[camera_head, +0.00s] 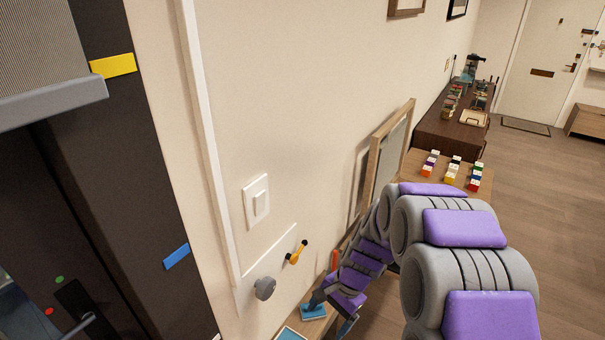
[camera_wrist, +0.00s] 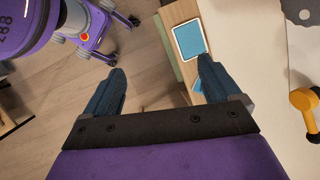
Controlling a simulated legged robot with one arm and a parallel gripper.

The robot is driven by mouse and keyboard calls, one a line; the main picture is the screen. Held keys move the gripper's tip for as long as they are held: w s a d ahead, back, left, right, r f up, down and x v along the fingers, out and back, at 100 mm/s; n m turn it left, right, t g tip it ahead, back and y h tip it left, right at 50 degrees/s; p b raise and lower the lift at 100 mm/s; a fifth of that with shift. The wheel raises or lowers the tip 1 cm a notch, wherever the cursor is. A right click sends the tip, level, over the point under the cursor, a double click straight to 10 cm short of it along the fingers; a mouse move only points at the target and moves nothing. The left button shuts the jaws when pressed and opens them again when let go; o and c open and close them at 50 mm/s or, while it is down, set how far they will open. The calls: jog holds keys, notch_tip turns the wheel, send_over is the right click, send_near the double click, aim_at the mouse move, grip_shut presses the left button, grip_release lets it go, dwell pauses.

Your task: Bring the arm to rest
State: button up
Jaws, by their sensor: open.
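My gripper (camera_wrist: 160,68) is open and empty in the wrist view, with its two blue fingers spread apart and wood floor between and beyond them. In the head view my grey and purple arm reaches out from the lower right, bends, and comes down beside the wall. There the gripper (camera_head: 330,312) is small and partly hidden by the arm, close to a narrow wooden surface at the bottom.
A light blue square (camera_wrist: 189,39) lies on the wooden surface near the right finger. A yellow handle (camera_head: 297,252), a grey knob (camera_head: 264,289) and a light switch (camera_head: 257,202) are on the wall. A framed panel (camera_head: 388,150) stands behind the arm. Floor (camera_head: 540,200) is clear at right.

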jog(key=s+d+r+n+h, duration=0.1)
jog(key=s+d+r+n, duration=0.1)
jog(key=s+r, duration=0.3)
jog(key=s+d+r+n+h, duration=0.1)
jog(key=s+d+r+n, duration=0.2)
jog(key=s, duration=1)
jog(key=s+d+r+n+h, duration=0.1)
jog(key=s+r+n, duration=0.3)
jog(key=s+r, duration=0.4)
jog(key=shift+s+d+h, duration=0.4)
jog(key=shift+s+d, duration=0.15)
jog(key=shift+d, duration=0.25)
